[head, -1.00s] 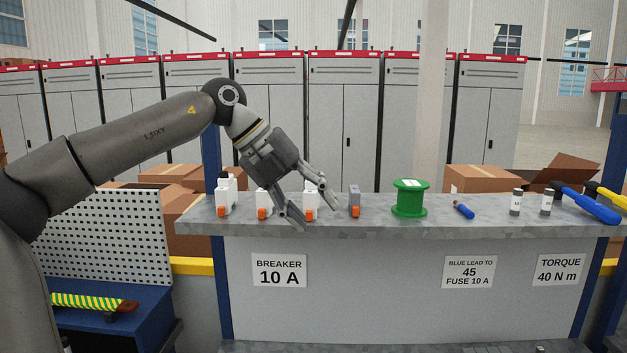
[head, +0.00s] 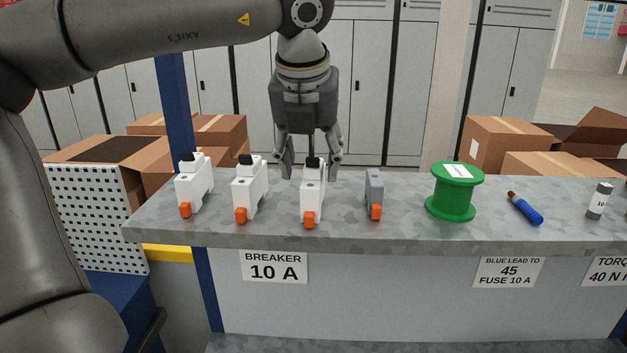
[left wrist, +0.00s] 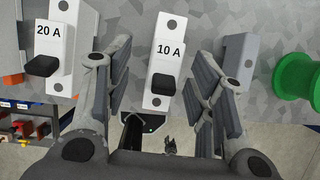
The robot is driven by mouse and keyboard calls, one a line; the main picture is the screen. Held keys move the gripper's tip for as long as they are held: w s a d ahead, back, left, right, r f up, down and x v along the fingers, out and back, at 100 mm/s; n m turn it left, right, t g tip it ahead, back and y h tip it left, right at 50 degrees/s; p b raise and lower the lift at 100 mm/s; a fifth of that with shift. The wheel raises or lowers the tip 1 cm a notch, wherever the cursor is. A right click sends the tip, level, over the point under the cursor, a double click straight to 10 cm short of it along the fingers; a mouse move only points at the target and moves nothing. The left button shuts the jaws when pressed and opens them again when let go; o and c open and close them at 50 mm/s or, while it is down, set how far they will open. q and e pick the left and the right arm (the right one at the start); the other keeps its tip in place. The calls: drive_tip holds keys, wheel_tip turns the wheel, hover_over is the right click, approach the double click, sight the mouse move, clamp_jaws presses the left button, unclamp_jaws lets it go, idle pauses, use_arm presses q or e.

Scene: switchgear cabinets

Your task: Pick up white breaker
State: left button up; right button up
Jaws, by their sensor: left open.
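Three white breakers with black levers and orange ends stand in a row on the grey bench top: the left one (head: 192,187), the middle one (head: 248,190) and the right one (head: 313,190). My left gripper (head: 312,168) points down behind the right white breaker, open and empty. In the left wrist view this breaker, labelled 10 A (left wrist: 168,52), shows between the spread fingers of my gripper (left wrist: 162,75). Contact cannot be made out. The neighbouring white breaker reads 20 A (left wrist: 68,40). My right gripper is not in view.
A narrow grey module (head: 374,187) stands just right of the 10 A breaker; it also shows beside the right finger (left wrist: 239,65). Further right are a green spool (head: 453,192), a blue-handled item (head: 525,208) and a small cylinder (head: 599,200). The bench front carries a BREAKER 10 A label (head: 274,266).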

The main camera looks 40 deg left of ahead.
sight(315, 180)
use_arm(q)
drive_tip(key=shift+w+a+f, duration=0.1)
drive_tip(key=shift+w+f, duration=0.05)
drive_tip(key=shift+f, duration=0.2)
drive_tip(key=shift+w+a+f, duration=0.1)
drive_tip(key=shift+w+f, duration=0.05)
drive_tip(key=shift+f, duration=0.1)
drive_tip(key=p+x, duration=0.1)
drive_tip(key=x, duration=0.1)
drive_tip(key=p+x, duration=0.2)
drive_tip(key=shift+w+d, duration=0.1)
drive_tip(key=shift+d, duration=0.15)
drive_tip(key=shift+f, duration=0.35)
drive_tip(key=shift+w+a+f, duration=0.1)
drive_tip(key=shift+a+f, duration=0.05)
drive_tip(key=c, duration=0.7)
clamp_jaws()
use_arm(e)
drive_tip(key=shift+w+a+r, duration=0.1)
drive_tip(key=shift+w+r, duration=0.2)
drive_tip(key=shift+r, duration=0.6)
drive_tip(key=shift+w+a+r, duration=0.1)
drive_tip(key=shift+w+r, duration=0.2)
drive_tip(key=shift+r, duration=0.6)
